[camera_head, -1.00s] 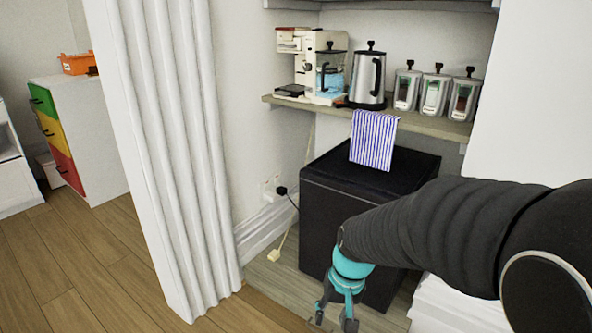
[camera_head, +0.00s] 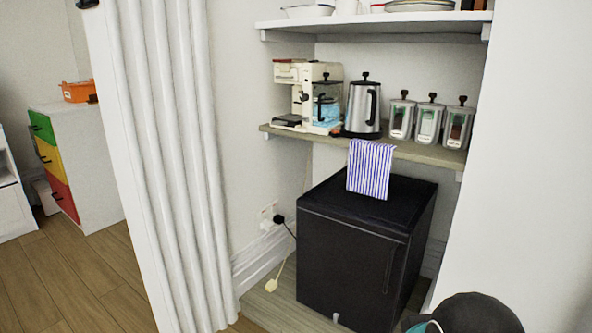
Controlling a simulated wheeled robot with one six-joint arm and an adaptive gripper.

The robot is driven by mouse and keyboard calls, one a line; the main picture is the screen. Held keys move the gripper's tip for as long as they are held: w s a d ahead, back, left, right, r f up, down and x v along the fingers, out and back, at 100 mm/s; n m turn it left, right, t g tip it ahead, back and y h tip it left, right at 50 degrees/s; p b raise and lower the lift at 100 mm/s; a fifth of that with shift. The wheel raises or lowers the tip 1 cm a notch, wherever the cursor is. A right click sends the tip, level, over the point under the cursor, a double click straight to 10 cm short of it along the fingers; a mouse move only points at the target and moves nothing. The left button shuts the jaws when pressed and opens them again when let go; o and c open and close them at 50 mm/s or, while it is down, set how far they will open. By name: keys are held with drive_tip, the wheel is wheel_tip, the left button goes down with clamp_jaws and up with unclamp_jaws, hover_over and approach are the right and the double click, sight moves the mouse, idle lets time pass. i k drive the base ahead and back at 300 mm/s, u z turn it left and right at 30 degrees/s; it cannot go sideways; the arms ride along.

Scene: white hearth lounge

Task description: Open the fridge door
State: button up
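The fridge (camera_head: 352,264) is a small black box-shaped unit on the floor under the shelf, right of centre. Its door faces me and looks shut, with a seam below the dark top and a long vertical grip-like strip near the door's right edge. A blue-and-white striped towel (camera_head: 371,168) hangs from above onto the fridge top. Only a dark, rounded part of my arm shows at the bottom right, with a bit of teal. My gripper is out of view.
A white pleated folding partition (camera_head: 168,150) stands left of the fridge. A shelf (camera_head: 427,154) above holds a coffee machine (camera_head: 314,98), a kettle (camera_head: 362,106) and canisters. Wood floor is open at left.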

sight(352, 265)
drive_tip(key=z, duration=0.05)
drive_tip(key=k, duration=0.95)
drive_tip(key=u, duration=0.95)
drive_tip(key=i, duration=0.85)
drive_tip(key=z, duration=0.95)
